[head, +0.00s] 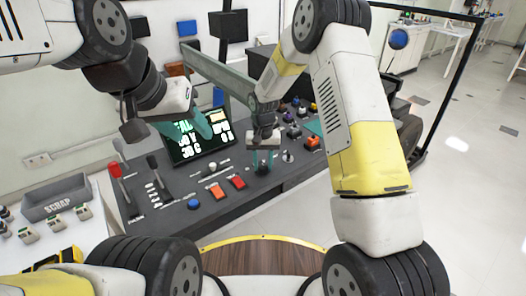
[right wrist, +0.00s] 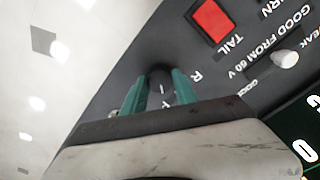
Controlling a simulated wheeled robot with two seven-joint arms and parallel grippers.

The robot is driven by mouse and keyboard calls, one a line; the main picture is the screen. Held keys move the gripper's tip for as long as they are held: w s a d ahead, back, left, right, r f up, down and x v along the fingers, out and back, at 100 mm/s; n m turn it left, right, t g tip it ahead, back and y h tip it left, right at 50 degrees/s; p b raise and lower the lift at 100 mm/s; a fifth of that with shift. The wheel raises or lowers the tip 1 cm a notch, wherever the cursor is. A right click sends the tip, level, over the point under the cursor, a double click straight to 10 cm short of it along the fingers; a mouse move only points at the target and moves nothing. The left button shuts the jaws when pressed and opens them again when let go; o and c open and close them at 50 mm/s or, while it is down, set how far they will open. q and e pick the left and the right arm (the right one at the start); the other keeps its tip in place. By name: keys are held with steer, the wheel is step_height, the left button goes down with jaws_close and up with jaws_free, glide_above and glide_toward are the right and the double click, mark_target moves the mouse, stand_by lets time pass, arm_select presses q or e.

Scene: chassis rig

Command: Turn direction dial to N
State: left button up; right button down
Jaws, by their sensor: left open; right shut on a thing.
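The direction dial is a dark knob that shows in the right wrist view (right wrist: 160,78), on the dark sloping panel. My right gripper (head: 263,167) reaches down onto the console's front right part. In the right wrist view its two teal fingers (right wrist: 160,92) stand on either side of the knob, shut on it. A letter R is printed beside the knob. A small white mark shows between the fingers. I cannot make out an N or read where the dial points. My left gripper (head: 197,124) is open and empty in front of the lit screen.
The screen (head: 190,140) stands at the console's back. Red buttons (head: 217,190), a blue button (head: 193,203) and a red-handled lever (head: 116,172) sit left of my right gripper. A grey scrap tray (head: 58,197) stands at the far left. Coloured knobs crowd the right.

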mark_target(263, 166)
steer(key=n, duration=0.7)
stand_by(0.6)
steer(key=c, duration=1)
jaws_free()
steer(key=shift+o, duration=0.2)
steer(key=shift+r, duration=3.9)
steer(key=shift+r, duration=0.1)
